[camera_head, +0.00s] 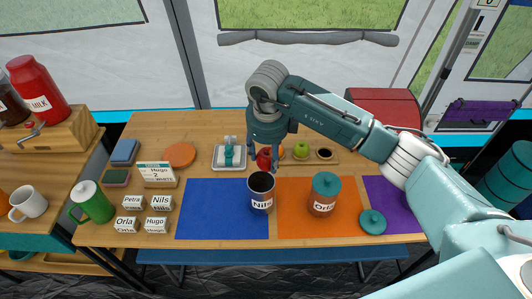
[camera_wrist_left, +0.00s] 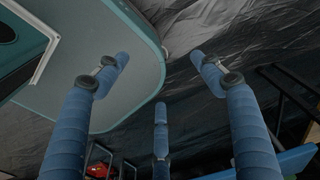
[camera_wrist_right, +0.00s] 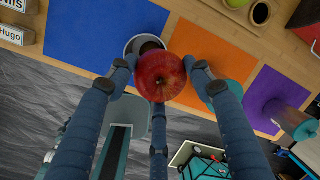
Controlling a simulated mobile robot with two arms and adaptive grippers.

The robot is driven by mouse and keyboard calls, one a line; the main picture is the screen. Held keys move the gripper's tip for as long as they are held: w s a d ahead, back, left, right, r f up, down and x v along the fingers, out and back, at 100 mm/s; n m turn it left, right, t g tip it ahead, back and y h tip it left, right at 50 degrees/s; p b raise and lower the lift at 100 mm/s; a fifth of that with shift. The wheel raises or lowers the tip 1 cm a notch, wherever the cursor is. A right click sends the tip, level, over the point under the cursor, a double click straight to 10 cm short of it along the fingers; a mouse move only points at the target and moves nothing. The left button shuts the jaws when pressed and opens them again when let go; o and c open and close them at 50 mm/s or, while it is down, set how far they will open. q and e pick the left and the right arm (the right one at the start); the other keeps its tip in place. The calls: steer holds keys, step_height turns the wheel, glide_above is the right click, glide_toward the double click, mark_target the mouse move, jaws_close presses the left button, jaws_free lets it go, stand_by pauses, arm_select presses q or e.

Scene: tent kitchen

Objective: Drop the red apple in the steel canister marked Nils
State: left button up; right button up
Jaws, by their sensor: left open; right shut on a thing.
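The red apple (camera_head: 264,161) is held in my right gripper (camera_head: 266,146), above the table. In the right wrist view the apple (camera_wrist_right: 161,78) sits between the fingers of my right gripper (camera_wrist_right: 160,85). The steel canister marked Nils (camera_head: 262,204) stands upright and uncovered on the blue mat's right side, with a dark inside. In the right wrist view its rim (camera_wrist_right: 132,43) shows behind the apple, which hides part of it. The apple is just behind the canister's mouth in the head view. My left gripper (camera_wrist_left: 160,75) is open and empty, away from the table.
A canister marked Orla (camera_head: 322,206) with a teal lid stands on the orange mat (camera_head: 291,222). A loose teal lid (camera_head: 372,221) lies right of it. A green apple (camera_head: 301,149) is at the back. Name blocks and a green mug (camera_head: 93,205) stand left. The blue mat (camera_head: 212,210) is mostly clear.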

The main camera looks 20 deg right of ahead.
mark_target(267, 165)
step_height(267, 165, down, 3)
steer(key=shift+s+a+f+b, duration=0.15)
steer(key=shift+f+b, duration=0.05)
steer(key=shift+b, duration=0.55)
steer(key=shift+f, duration=0.55)
steer(key=o, duration=1.7)
steer(key=shift+c, duration=0.2)
steer(key=shift+r, duration=0.25)
steer(key=r, duration=0.3)
steer(key=s+r, duration=0.1)
steer(key=r, duration=0.3)
steer(key=s+r, duration=0.1)
steer(key=r, duration=0.3)
steer(key=shift+a+r, duration=0.2)
steer(key=shift+a, duration=0.1)
arm_select(q)
steer(key=shift+s+a+f, duration=0.2)
steer(key=shift+s+f, duration=0.1)
steer(key=shift+f, duration=0.3)
steer(key=shift+s+a+f, duration=0.2)
steer(key=shift+s+f, duration=0.05)
steer(key=shift+f, duration=0.3)
arm_select(e)
steer(key=shift+a, duration=0.1)
